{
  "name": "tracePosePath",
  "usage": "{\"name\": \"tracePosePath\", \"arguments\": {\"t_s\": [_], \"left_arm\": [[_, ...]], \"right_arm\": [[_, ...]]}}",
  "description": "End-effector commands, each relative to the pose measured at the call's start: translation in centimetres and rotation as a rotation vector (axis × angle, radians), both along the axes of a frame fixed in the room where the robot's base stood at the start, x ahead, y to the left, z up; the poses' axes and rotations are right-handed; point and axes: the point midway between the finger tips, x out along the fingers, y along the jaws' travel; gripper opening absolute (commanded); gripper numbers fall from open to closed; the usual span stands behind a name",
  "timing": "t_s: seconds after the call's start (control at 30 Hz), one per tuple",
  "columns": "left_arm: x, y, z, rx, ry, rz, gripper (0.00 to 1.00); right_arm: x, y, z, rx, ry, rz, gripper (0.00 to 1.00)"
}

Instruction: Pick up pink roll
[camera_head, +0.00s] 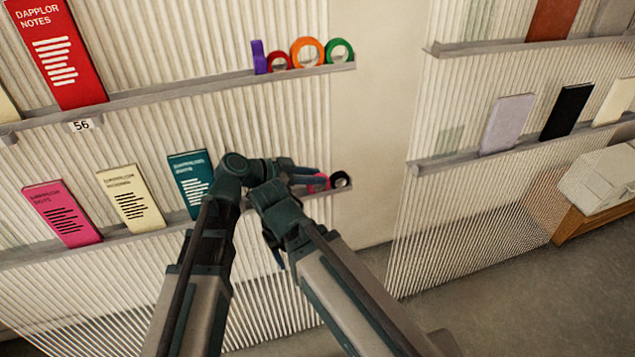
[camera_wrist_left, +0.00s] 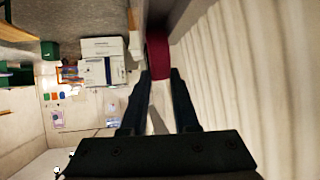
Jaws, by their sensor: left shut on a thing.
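The pink roll (camera_head: 319,183) is on the lower left shelf, near its right end, and is partly hidden by my left gripper (camera_head: 308,178). In the left wrist view the roll (camera_wrist_left: 157,54) shows as a dark pink shape between the fingertips of the left gripper (camera_wrist_left: 161,74). The left gripper is shut on it. A black roll (camera_head: 341,180) stands just right of the pink one. My right arm comes up from the lower right and crosses close to the left wrist. Its gripper (camera_head: 274,248) is small and dark below the shelf, with its jaws unclear.
The lower shelf also holds pink (camera_head: 62,212), cream (camera_head: 131,197) and teal (camera_head: 190,180) notebooks. Purple, red, orange and green rolls (camera_head: 306,52) stand on the shelf above. Another shelf rack (camera_head: 520,150) is at right. A bare wall strip separates the racks.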

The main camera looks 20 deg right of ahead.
Motion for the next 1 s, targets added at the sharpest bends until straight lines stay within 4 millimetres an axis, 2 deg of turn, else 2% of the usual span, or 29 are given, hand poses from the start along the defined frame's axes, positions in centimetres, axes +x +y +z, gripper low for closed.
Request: {"name": "tracePosePath", "arguments": {"t_s": [0.17, 0.37, 0.57, 0.8, 1.0], "left_arm": [[0.0, 0.0, 0.2, 0.000, 0.000, 0.002, 0.00], [0.1, 0.0, 1.4, -0.001, 0.000, 0.002, 0.00], [0.1, 0.0, 3.9, -0.001, 0.000, 0.002, 0.00], [0.0, 0.0, 7.7, 0.000, 0.000, 0.001, 0.00], [0.0, 0.0, 9.8, 0.000, 0.000, 0.001, 0.00]], "right_arm": [[0.0, 0.0, 0.2, 0.000, 0.000, 0.000, 0.57], [0.0, 0.0, 1.4, 0.000, 0.000, 0.000, 0.57], [0.0, 0.0, 3.9, 0.000, 0.000, 0.000, 0.57], [0.0, 0.0, 7.7, 0.000, 0.000, 0.000, 0.57], [0.0, 0.0, 9.8, 0.000, 0.000, 0.000, 0.57]]}}
